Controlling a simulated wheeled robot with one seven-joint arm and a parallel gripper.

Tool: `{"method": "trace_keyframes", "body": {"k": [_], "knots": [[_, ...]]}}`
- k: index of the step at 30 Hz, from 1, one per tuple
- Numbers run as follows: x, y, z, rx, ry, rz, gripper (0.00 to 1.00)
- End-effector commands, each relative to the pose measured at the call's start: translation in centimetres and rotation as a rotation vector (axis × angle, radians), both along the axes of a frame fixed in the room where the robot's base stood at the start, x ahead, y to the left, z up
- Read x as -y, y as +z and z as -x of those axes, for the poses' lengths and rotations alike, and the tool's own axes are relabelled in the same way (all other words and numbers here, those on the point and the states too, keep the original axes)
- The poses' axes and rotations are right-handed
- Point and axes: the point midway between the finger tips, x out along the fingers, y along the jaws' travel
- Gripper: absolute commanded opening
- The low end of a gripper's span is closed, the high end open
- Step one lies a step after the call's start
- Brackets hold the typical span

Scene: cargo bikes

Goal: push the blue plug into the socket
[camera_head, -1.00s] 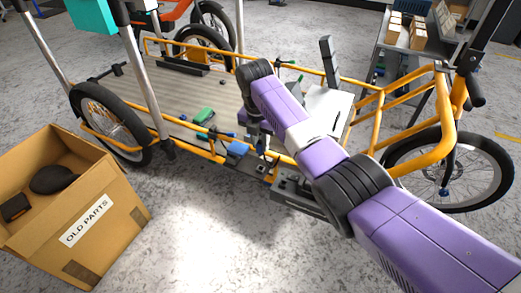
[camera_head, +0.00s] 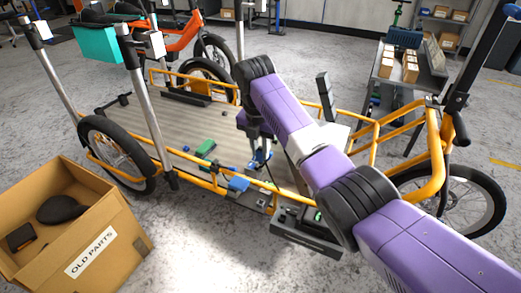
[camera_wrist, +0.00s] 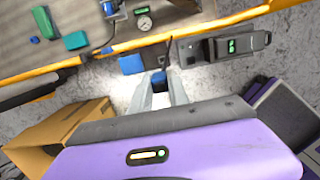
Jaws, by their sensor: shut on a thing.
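My gripper (camera_wrist: 159,92) is shut on the blue plug (camera_wrist: 158,80), which shows between the fingertips in the wrist view. In the head view, my gripper (camera_head: 259,158) points down near the front rail of the orange cargo bike, with blue showing at its tips. A grey charger-like unit (camera_wrist: 228,45) with a lit green display stands to the right of the gripper in the wrist view. It shows below the rail in the head view (camera_head: 304,230). I cannot make out the socket for certain. The plug's front end is hidden by the fingers.
A blue block (camera_wrist: 130,64) lies by the rail, left of the fingers. Green pieces (camera_wrist: 75,41) and a round gauge (camera_wrist: 144,23) lie on the bike's deck (camera_head: 150,135). An open cardboard box (camera_head: 118,238) marked OLD PARTS stands at the left. Bare floor lies in front.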

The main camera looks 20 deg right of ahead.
Motion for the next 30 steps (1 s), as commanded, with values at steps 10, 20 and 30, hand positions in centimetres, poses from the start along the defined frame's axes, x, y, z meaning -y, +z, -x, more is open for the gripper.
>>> {"method": "trace_keyframes", "body": {"k": [10,20,30], "knots": [[0.0,1.2,0.0,0.000,0.000,0.000,0.00],[0.0,2.2,0.0,0.000,0.000,0.000,0.00],[0.0,3.3,0.0,0.001,0.000,0.000,0.00]]}}
